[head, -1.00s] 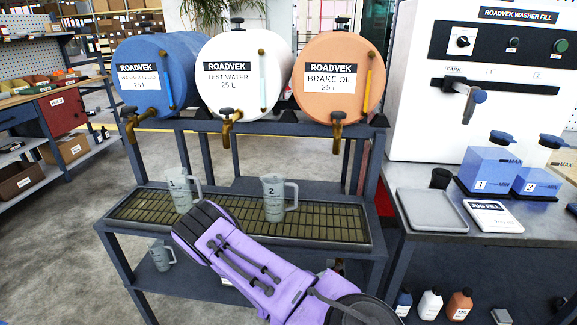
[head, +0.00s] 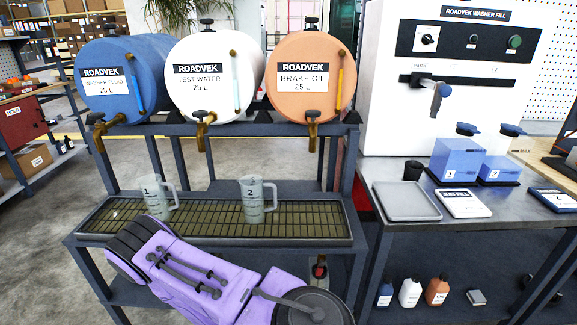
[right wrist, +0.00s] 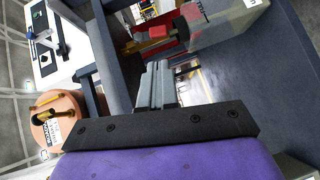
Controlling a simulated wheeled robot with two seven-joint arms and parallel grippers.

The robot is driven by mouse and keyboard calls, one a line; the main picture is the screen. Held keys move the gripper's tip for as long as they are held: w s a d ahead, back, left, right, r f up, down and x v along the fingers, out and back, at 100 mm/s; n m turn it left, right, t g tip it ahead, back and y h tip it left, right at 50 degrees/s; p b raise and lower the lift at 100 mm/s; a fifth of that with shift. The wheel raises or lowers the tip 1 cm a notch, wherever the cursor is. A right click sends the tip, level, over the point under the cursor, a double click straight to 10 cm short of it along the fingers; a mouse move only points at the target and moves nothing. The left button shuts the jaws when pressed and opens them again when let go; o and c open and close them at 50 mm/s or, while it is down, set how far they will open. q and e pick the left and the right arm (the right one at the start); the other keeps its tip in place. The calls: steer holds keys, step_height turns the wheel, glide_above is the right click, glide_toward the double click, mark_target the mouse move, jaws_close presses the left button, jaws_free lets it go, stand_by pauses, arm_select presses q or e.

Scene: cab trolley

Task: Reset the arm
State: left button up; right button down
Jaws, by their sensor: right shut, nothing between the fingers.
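My right gripper (right wrist: 155,88) shows in the right wrist view with its grey fingers together and nothing between them. In the head view a purple arm of mine crosses the lower left in front of the drum stand; no gripper fingers can be made out there. My left gripper is in neither view.
Above the tray sit a blue drum (head: 120,108), a white drum (head: 205,95) and an orange drum (head: 300,95) with taps. At right, a steel table (head: 425,232) holds a grey tray (head: 405,205), blue containers (head: 458,160) and the white washer fill machine (head: 450,95).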

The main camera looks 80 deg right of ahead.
steer(key=shift+a, duration=0.15)
stand_by(0.6)
steer(key=w+a+f+m+t, duration=0.1)
steer(key=w+f+m+t, duration=0.1)
steer(key=w+f+t, duration=0.3)
steer(key=w+a+f+n+t+y, duration=0.1)
steer(key=a+f+t+y, duration=0.1)
steer(key=a, duration=0.7)
steer(key=w+a+f+n+t+y, duration=0.1)
steer(key=a+f+n+t+y, duration=0.1)
steer(key=a+t+y, duration=0.3)
steer(key=a+y, duration=0.2)
steer(key=a, duration=0.2)
steer(key=shift+a, duration=0.4)
steer(key=c, duration=1.4)
jaws_free()
steer(key=shift+s+a+n+y, duration=0.2)
steer(key=shift+a+n+y, duration=0.25)
steer(key=shift+a, duration=0.5)
steer(key=shift+c, duration=0.2)
steer(key=shift+w+a, duration=0.1)
steer(key=shift+w, duration=0.05)
